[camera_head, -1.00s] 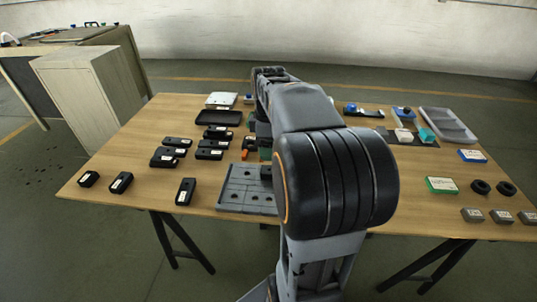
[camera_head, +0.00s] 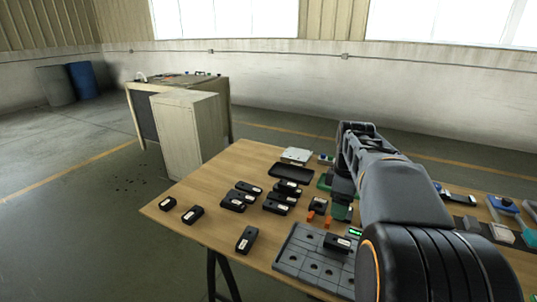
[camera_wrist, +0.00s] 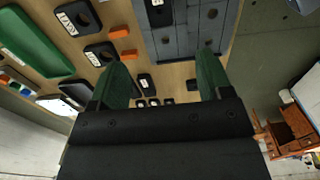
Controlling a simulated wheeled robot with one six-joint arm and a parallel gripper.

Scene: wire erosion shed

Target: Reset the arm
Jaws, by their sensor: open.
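My arm reaches out over the wooden table (camera_head: 215,215) from the right side of the head view. My gripper (camera_wrist: 164,78) has two green fingers, which stand wide apart with nothing held between them in the wrist view. In the head view the gripper (camera_head: 341,203) points down over the table, beyond a grey plate with holes (camera_head: 298,262). The plate also shows at the top of the wrist view (camera_wrist: 185,40), and a black block (camera_head: 337,242) lies on it. My arm hides part of the table on the right.
Several black labelled blocks (camera_head: 246,240) lie on the left half. A dark tray (camera_head: 291,174) and a white box (camera_head: 297,155) lie behind them. Orange pieces (camera_head: 328,221) are close to my gripper. A pale cabinet (camera_head: 188,130) stands beyond the left edge. Open floor lies left.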

